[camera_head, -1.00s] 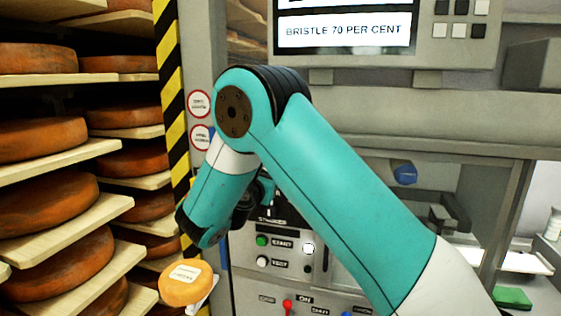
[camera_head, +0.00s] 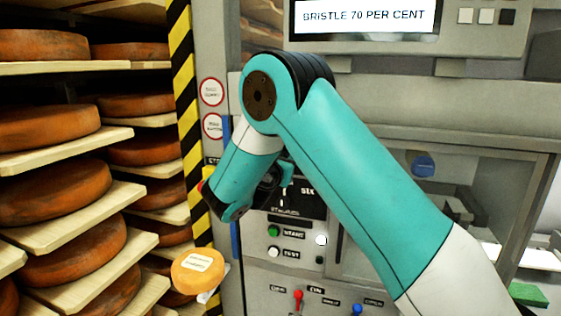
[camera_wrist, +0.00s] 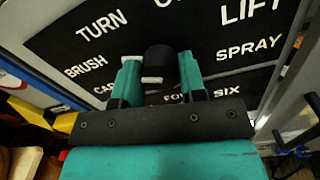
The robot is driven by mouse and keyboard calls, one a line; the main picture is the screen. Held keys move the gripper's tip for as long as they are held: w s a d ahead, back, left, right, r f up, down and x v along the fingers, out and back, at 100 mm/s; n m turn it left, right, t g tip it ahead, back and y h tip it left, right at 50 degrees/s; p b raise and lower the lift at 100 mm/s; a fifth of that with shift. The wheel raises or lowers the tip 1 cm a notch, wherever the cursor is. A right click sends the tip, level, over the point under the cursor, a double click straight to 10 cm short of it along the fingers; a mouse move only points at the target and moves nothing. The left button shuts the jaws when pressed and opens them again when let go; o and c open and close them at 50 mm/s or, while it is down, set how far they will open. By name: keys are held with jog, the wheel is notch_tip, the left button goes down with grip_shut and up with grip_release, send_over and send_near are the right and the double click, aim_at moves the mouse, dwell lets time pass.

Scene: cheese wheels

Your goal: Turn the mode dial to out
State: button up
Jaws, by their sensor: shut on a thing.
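The mode dial (camera_wrist: 159,57) is a dark round knob with a short white mark, on a black plate with white words in the wrist view. TURN, BRUSH, LIFT, SPRAY, FOUR and SIX can be read; a word beginning with O is cut off at the top edge. Which word the white mark points at I cannot tell. My gripper (camera_wrist: 160,66) has its teal fingers on either side of the knob and is shut on it. In the head view my gripper (camera_head: 283,178) is at the machine's panel, and my arm hides the dial.
Below the dial plate are a green START button (camera_head: 273,231), a TEST button (camera_head: 273,252), a red lever (camera_head: 298,296) and a blue one (camera_head: 357,309). Shelves of cheese wheels (camera_head: 72,190) stand at left, past a striped post (camera_head: 184,90). A display (camera_head: 364,16) is above.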

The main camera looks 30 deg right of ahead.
jog(key=shift+f+m+b, duration=0.1)
jog(key=shift+m+b, duration=0.2)
jog(key=m+b, duration=1.6)
jog(key=m, duration=0.1)
jog(key=shift+s+f+b, duration=0.1)
jog(key=shift+f+b, duration=0.2)
jog(key=shift+b, duration=0.05)
dwell(0.3)
jog(key=o, duration=0.9)
jog(key=shift+r, duration=0.2)
